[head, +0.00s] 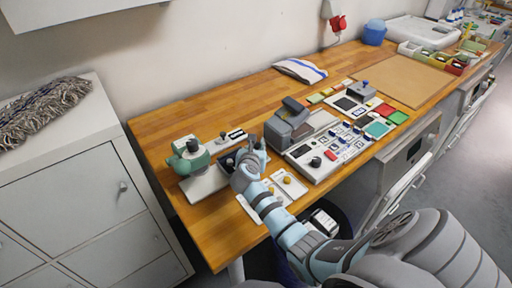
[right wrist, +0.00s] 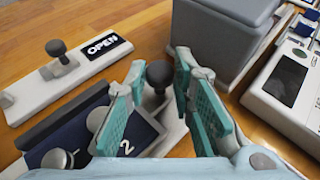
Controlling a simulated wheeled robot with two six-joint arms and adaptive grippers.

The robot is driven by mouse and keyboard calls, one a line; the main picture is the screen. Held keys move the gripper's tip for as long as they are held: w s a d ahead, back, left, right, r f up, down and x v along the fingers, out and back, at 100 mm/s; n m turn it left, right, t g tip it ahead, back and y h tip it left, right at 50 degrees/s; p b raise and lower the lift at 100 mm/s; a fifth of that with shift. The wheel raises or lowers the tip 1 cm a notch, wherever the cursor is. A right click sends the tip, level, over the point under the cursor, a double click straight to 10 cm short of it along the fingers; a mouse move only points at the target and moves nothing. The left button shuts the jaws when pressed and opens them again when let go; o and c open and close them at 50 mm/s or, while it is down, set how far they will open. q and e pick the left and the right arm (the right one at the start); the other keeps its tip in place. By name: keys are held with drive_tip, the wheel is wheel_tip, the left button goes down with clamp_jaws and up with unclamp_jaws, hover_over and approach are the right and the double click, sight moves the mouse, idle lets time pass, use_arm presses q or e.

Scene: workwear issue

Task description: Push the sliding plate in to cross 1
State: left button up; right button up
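A dark blue plate (right wrist: 75,150) marked with a white 2 lies below my right gripper in the right wrist view, with grey round knobs on it. It is mostly hidden behind the gripper in the head view. A dark ball knob (right wrist: 158,77) stands on a pale base beside it. My right gripper (right wrist: 160,85), also in the head view (head: 250,160), is open, with its teal-padded fingers on either side of this knob and a gap showing. I cannot make out a cross 1. My left gripper is not in view.
A white strip with a knob and an OPEN label (right wrist: 103,46) lies behind the plate. A grey box-shaped device (head: 286,122) and a white control panel (head: 325,158) stand close on the right. A green device (head: 188,158) stands left. Bare wood shows at the bench's left end.

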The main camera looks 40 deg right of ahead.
sight(234, 158)
clamp_jaws()
drive_tip(key=shift+a, duration=0.1)
drive_tip(key=a+p, duration=0.2)
drive_tip(key=a, duration=0.6)
drive_tip(key=shift+w+a, duration=0.1)
drive_tip(key=shift+a, duration=0.2)
drive_tip(key=shift+d, duration=0.1)
drive_tip(key=o, duration=0.7)
unclamp_jaws()
